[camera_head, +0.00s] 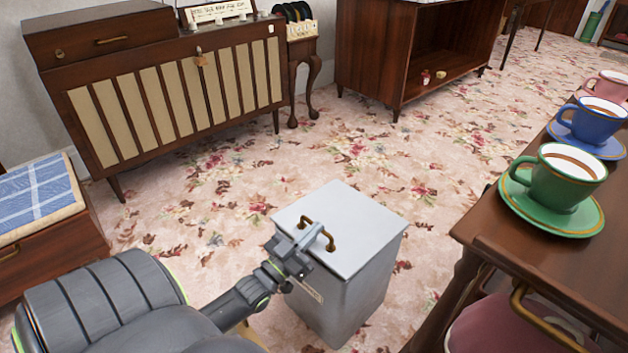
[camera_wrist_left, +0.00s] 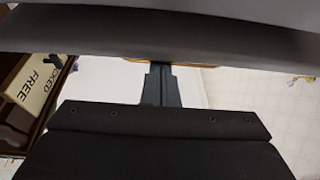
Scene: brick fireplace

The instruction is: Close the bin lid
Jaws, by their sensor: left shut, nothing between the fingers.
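The grey metal bin (camera_head: 345,305) stands on the carpet in the lower middle of the head view. Its pale square lid (camera_head: 355,225) lies flat across the top, with no gap showing along the visible edges. A brass handle (camera_head: 305,222) arches over the lid's left part. My left gripper (camera_head: 312,238) is shut and empty, at the lid's left edge beside the handle; whether it touches is unclear. Its closed fingers (camera_wrist_left: 158,84) show in the left wrist view, in front of a pale surface. My right gripper is not in view.
A wooden table (camera_head: 540,255) with cups on saucers stands close on the right, a pink-cushioned chair (camera_head: 500,325) under it. A wooden cabinet (camera_head: 180,105) stands behind, a blue-checked cushioned bench (camera_head: 40,200) at left. The floral carpet (camera_head: 200,215) behind the bin is clear.

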